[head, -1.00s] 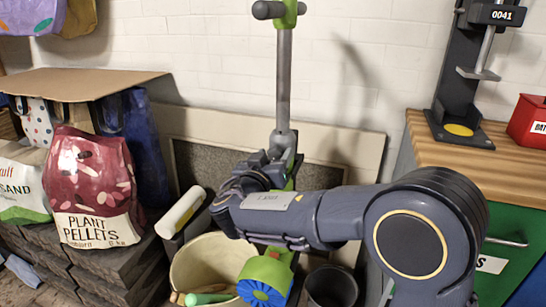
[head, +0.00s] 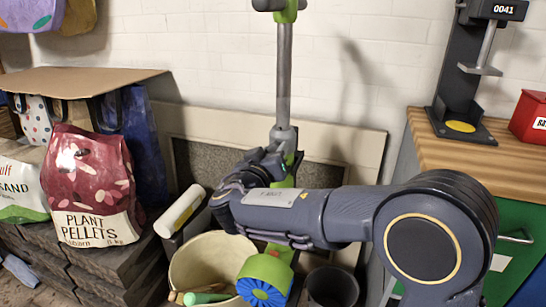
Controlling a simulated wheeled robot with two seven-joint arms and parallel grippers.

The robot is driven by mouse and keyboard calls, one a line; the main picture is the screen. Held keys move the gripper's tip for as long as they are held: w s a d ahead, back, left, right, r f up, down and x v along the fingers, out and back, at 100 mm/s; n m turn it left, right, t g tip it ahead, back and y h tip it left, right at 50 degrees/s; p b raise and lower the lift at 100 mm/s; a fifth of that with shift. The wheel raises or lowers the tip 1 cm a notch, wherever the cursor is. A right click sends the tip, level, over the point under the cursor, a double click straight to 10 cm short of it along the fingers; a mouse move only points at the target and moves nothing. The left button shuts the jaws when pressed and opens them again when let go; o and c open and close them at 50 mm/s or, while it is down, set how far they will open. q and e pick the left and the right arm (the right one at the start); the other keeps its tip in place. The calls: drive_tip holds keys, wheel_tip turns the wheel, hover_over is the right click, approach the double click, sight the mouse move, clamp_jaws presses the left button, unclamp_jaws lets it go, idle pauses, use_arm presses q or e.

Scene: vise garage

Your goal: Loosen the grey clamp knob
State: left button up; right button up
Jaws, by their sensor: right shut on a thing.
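A scooter with a grey steering post (head: 284,75), green parts and a blue front wheel (head: 265,281) stands in front of the wall. A grey clamp (head: 284,134) sits low on the post. My right gripper (head: 276,154) reaches in from the right and is shut at this clamp, beside the post. The grey clamp knob is mostly hidden by the gripper and wrist, so I cannot see how far it is turned. My left gripper is not in view.
A cream bucket (head: 206,252) and a dark bin (head: 333,287) stand below my arm. Bags, including plant pellets (head: 92,190), fill the left. At right, a wooden-topped bench (head: 440,152) carries a dark press (head: 458,95) and a red box (head: 531,118).

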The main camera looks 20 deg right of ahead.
drive_tip(key=shift+f+n+p, duration=0.1)
drive_tip(key=shift+n+p, duration=2.4)
drive_tip(key=shift+n, duration=8.4)
drive_tip(key=o, duration=1)
drive_tip(key=shift+c, duration=0.2)
drive_tip(key=shift+a, duration=0.1)
